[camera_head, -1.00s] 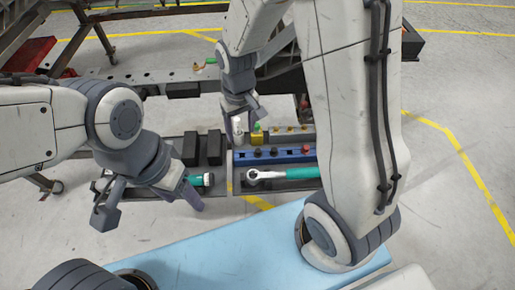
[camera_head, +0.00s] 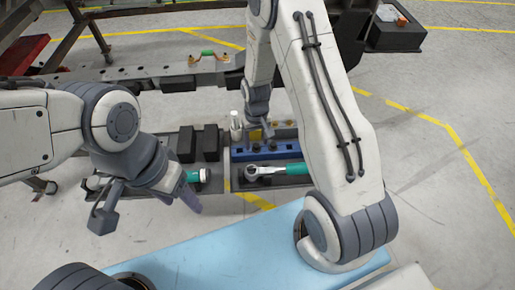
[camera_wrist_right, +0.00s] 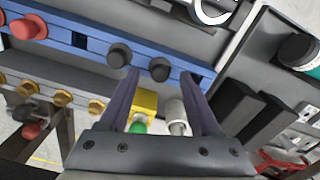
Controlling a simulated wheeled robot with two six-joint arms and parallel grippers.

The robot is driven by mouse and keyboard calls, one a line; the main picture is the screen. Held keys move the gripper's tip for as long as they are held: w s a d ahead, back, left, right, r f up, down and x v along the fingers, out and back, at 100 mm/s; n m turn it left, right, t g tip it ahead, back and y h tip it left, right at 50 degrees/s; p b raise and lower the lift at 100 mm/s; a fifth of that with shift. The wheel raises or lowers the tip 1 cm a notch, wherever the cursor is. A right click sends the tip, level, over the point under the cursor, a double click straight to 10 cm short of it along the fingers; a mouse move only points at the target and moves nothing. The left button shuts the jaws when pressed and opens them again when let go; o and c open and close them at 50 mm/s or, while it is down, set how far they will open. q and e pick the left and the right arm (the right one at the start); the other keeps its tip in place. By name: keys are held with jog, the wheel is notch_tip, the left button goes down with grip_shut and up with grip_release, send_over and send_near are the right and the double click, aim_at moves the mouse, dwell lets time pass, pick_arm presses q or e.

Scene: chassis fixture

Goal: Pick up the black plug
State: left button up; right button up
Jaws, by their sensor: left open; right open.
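Two black plugs stand in a blue rack (camera_wrist_right: 75,40) in the right wrist view: one black plug (camera_wrist_right: 160,69) lies between my fingertips in the picture, the other black plug (camera_wrist_right: 119,55) just left of them. The rack also shows in the head view (camera_head: 240,153), partly hidden by my right gripper. My right gripper (camera_wrist_right: 158,75) is open and empty above the rack; it also shows in the head view (camera_head: 262,130). How far its tips are above the plug I cannot tell. My left gripper (camera_head: 148,208) is open and empty at the left, away from the plugs.
A white cylinder (camera_wrist_right: 176,112) and a yellow block (camera_wrist_right: 146,100) are close to my right fingers. A teal-handled ratchet (camera_head: 292,170) lies in front, with black blocks (camera_head: 210,140) to the left.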

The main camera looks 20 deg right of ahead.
jog(key=shift+f, duration=0.9)
jog(key=shift+s, duration=0.1)
grip_shut()
jog(key=shift+r, duration=0.1)
notch_tip(320, 180, up, 4)
jog(key=shift+r, duration=0.1)
jog(key=s+r, duration=0.3)
jog(key=s, duration=0.2)
jog(key=s+d+r+p, duration=0.1)
jog(key=s+r, duration=0.2)
jog(key=s, duration=0.3)
jog(key=shift+s+d+r, duration=0.25)
jog(key=shift+r, duration=0.1)
